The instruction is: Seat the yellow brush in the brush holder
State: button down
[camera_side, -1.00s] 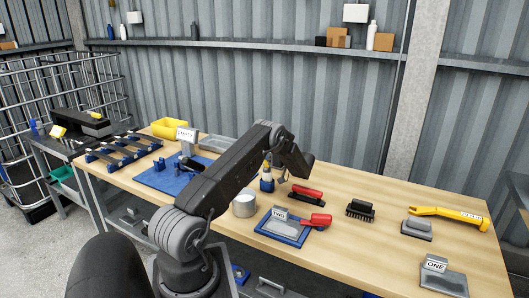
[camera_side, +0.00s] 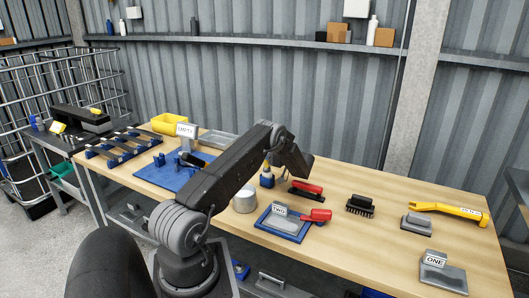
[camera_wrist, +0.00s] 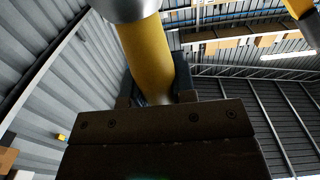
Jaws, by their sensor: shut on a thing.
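In the wrist view, a yellow cylindrical handle (camera_wrist: 146,52) with a pale grey end stands between the jaws of my gripper (camera_wrist: 158,85), which is shut on it. It looks like the yellow brush, but its bristles are not visible. In the side view, my gripper (camera_side: 287,176) is mostly hidden by my wrist, above the table near the middle, and the held handle cannot be made out. I cannot tell whether this is the brush holder.
A red-handled brush (camera_side: 307,188), a blue tray (camera_side: 272,226), a black brush (camera_side: 360,205) and a grey can (camera_side: 245,201) lie around my arm. A long yellow tool (camera_side: 450,211) lies at right. A yellow bin (camera_side: 170,124) and blue rack (camera_side: 125,142) stand at left.

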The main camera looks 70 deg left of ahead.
jog(key=shift+f, duration=0.1)
dwell(0.3)
jog(key=shift+c, duration=1.5)
grip_release()
jog(key=v, duration=0.9)
dwell(0.3)
dwell(0.3)
